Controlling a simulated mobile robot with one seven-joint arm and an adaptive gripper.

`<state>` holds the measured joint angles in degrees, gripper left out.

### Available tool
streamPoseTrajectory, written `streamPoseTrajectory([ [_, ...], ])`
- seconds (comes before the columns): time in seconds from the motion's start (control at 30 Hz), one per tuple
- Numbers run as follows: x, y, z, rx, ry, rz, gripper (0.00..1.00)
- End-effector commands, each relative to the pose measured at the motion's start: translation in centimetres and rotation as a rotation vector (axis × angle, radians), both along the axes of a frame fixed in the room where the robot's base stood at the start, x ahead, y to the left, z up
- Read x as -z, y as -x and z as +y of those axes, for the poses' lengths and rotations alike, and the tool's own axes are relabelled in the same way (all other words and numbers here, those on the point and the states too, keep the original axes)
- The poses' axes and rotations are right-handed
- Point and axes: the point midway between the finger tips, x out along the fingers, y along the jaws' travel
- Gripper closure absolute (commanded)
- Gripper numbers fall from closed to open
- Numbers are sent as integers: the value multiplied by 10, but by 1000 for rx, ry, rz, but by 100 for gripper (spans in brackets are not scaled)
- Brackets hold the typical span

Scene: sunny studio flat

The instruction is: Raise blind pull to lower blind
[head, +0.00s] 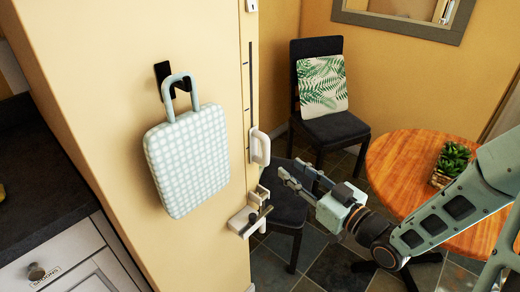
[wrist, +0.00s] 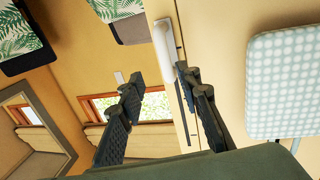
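The white pull handle (head: 260,147) hangs upright on a dark vertical track (head: 251,90) on the narrow end of the cream wall. In the wrist view the white handle (wrist: 165,45) lies just beyond my fingertips, nearer the right finger. My gripper (head: 291,174) is to the right of and slightly below the handle in the head view. In the wrist view my gripper (wrist: 158,76) is open, its two dark fingers apart with nothing between them. I cannot tell whether the right finger touches the handle. A window (wrist: 150,104) shows behind the fingers; no blind is clearly visible there.
A white bracket with a dark bar (head: 248,221) sticks out below the handle. A round wooden table (head: 400,165) and dark chairs (head: 335,128) stand at the right, near my arm.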

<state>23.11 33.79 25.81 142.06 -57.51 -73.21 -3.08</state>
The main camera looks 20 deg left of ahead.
Motion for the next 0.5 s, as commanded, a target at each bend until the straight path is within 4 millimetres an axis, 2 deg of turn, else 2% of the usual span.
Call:
streamPoseTrajectory([
  [0.17,-4,4,8,-11,-34,2,69],
  [0.5,-3,-28,58,-14,-32,2,69],
])
